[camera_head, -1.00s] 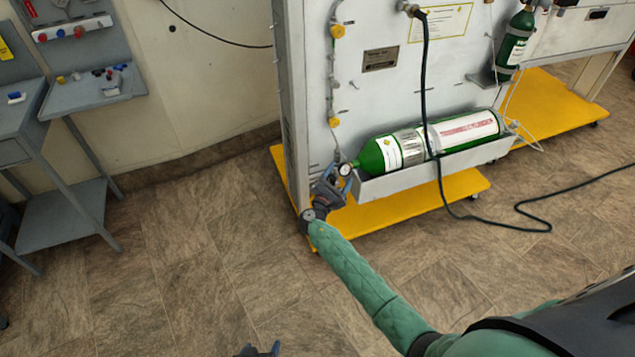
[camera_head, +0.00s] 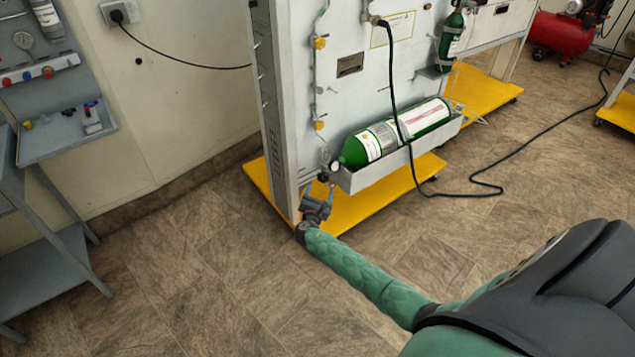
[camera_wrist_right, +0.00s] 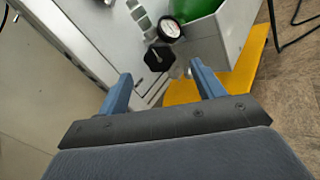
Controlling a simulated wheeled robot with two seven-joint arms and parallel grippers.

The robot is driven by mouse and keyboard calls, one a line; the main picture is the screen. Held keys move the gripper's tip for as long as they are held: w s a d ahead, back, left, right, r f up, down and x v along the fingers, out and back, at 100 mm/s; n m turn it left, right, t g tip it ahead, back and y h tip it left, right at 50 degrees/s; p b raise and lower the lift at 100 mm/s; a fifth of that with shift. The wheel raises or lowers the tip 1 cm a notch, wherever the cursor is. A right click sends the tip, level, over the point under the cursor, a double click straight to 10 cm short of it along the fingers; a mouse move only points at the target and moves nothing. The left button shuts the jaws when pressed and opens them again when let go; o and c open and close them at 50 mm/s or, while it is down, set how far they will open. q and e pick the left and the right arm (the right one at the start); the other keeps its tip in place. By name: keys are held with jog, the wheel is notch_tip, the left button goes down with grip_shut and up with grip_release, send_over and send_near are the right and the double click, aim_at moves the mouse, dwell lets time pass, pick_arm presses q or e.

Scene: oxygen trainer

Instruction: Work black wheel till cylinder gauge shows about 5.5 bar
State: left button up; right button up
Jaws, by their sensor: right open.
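The black wheel (camera_wrist_right: 159,58) shows in the right wrist view, ahead of my right gripper and between the lines of its two fingers. The round cylinder gauge (camera_wrist_right: 169,28) with a white face sits just beside it; its reading is too small to tell. The green cylinder (camera_head: 357,151) lies in a grey tray (camera_head: 370,180) on the trainer's panel. My right gripper (camera_head: 319,191) is open and empty, a little short of the wheel and apart from it; its blue fingers (camera_wrist_right: 158,92) show in the wrist view. My left gripper is not in view.
The trainer stands on a yellow base (camera_head: 350,208). A black hose (camera_head: 440,185) hangs from the panel and runs over the floor. A grey bench (camera_head: 60,140) stands at the left. A red compressor (camera_head: 562,36) is at the back right.

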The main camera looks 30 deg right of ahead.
aim_at(323, 178)
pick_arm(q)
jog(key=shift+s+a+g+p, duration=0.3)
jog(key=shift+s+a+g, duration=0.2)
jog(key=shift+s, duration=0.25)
pick_arm(e)
jog(key=shift+n, duration=0.4)
jog(key=shift+x, duration=4)
jog(key=shift+w+a+f, duration=0.1)
jog(key=shift+a+f, duration=0.05)
jog(key=shift+c, duration=0.2)
